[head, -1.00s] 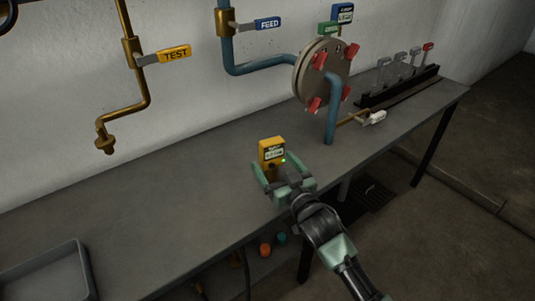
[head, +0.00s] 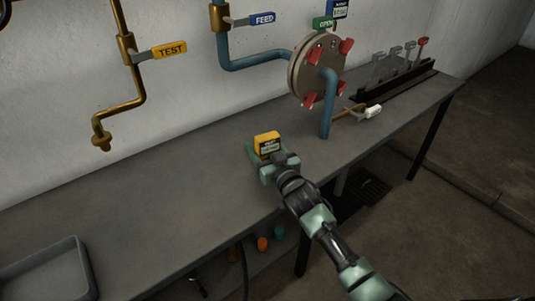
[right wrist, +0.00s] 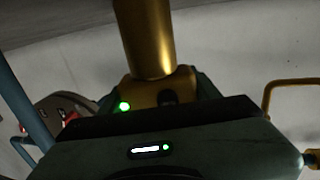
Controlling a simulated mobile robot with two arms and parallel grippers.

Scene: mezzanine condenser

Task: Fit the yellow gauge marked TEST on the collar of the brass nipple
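The yellow gauge (head: 267,137) has a dark face with a label too small to read. My right gripper (head: 269,158) holds it above the bench, with a finger along each side. In the right wrist view the gauge body (right wrist: 160,86) sits between the fingers, and a thick brass-coloured stem (right wrist: 145,38) runs from it to the top edge. A brass pipe with a yellow TEST handle (head: 170,51) comes down the wall at left. It ends in a downturned brass nipple with a collar (head: 101,140), empty and well left of the gauge. My left gripper is out of view.
A blue pipe with a FEED handle (head: 262,20) leads toward a round flange (head: 312,75) with red clamps. A small brass pipe with a white handle (head: 373,112) is right of it. A grey tray (head: 45,270) stands front left. The bench (head: 160,195) between is clear.

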